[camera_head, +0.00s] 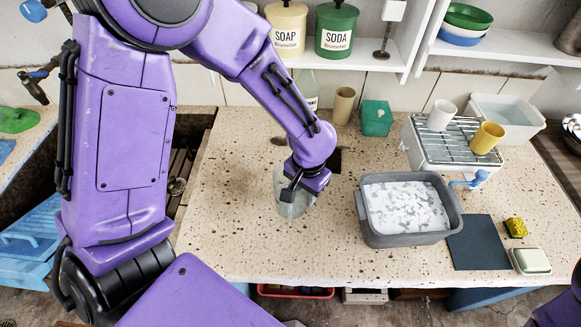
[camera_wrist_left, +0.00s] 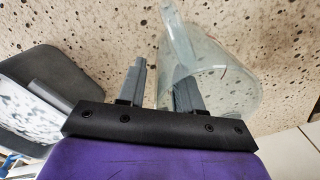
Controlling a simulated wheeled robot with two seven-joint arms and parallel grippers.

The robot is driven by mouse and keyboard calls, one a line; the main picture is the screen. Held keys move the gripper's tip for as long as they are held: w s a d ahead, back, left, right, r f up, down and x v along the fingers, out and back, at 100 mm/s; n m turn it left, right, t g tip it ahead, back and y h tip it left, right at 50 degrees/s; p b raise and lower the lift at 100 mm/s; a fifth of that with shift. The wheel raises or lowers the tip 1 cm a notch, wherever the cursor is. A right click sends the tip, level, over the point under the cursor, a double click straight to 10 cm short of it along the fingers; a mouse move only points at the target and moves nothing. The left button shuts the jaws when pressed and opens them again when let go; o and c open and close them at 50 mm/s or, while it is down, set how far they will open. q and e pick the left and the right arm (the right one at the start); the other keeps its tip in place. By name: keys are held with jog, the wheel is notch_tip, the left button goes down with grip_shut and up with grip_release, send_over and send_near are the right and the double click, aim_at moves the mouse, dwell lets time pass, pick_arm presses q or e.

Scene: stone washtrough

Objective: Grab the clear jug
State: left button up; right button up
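The clear jug (camera_head: 291,208) stands on the speckled stone counter, left of the grey basin. My left gripper (camera_head: 293,189) is at the jug and covers part of it. In the left wrist view the see-through jug (camera_wrist_left: 225,75) is right of centre, with its handle (camera_wrist_left: 181,25) toward the top. There my left gripper (camera_wrist_left: 162,80) has its two fingers apart. One finger is left of the jug; the other overlaps its near wall, and I cannot tell whether it is inside or behind. My right gripper is not in view.
The grey basin (camera_head: 452,225) with suds stands to the right. Behind it, a drying rack (camera_head: 461,142) holds a white cup (camera_head: 441,115) and a yellow cup (camera_head: 487,138). A green box (camera_head: 376,118) and a tan cup (camera_head: 344,104) stand behind. The counter's front left is clear.

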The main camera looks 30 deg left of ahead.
pick_arm(q)
jog(key=shift+a, duration=0.1)
grip_shut()
jog(key=shift+r, duration=0.1)
